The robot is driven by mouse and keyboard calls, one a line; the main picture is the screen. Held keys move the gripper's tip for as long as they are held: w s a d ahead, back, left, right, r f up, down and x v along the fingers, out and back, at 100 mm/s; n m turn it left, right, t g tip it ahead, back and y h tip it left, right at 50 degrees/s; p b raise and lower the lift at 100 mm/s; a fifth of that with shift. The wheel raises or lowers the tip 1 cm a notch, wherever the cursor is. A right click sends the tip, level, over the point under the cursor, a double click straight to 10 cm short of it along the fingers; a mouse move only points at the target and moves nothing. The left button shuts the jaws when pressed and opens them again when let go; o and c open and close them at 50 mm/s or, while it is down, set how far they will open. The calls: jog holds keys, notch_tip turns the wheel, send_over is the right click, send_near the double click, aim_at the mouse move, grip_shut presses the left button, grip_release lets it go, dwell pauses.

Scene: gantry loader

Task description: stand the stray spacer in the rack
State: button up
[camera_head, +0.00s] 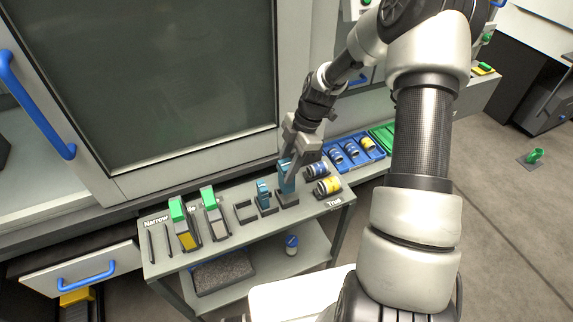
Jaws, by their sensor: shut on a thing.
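My gripper (290,164) points down over the right part of the small grey bench. It is shut on a teal upright block (287,180), which looks like the spacer. The block's lower end is at a dark base (288,201); I cannot tell whether it is fully seated. The rack is a row of dark holders on the bench. To the left, another teal block (263,191) stands in its holder, then comes an empty dark holder (244,212). Two green-topped blocks (180,212) (210,205) stand further left.
A blue-banded roll (317,170) and a yellow-banded roll (327,186) lie close to the right of my gripper. A blue tray (354,152) of rolls is behind them. A large machine door (150,80) rises behind the bench. A dark mat (222,272) lies on the lower shelf.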

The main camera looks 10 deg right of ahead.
jog(key=shift+f+b, duration=1.55)
jog(key=shift+f, duration=0.75)
jog(key=shift+f+b, duration=0.45)
jog(key=shift+f, duration=0.1)
jog(key=o, duration=1.1)
jog(key=shift+o, duration=0.2)
jog(key=p+v, duration=0.1)
jog(key=v, duration=1.6)
jog(key=shift+r, duration=0.25)
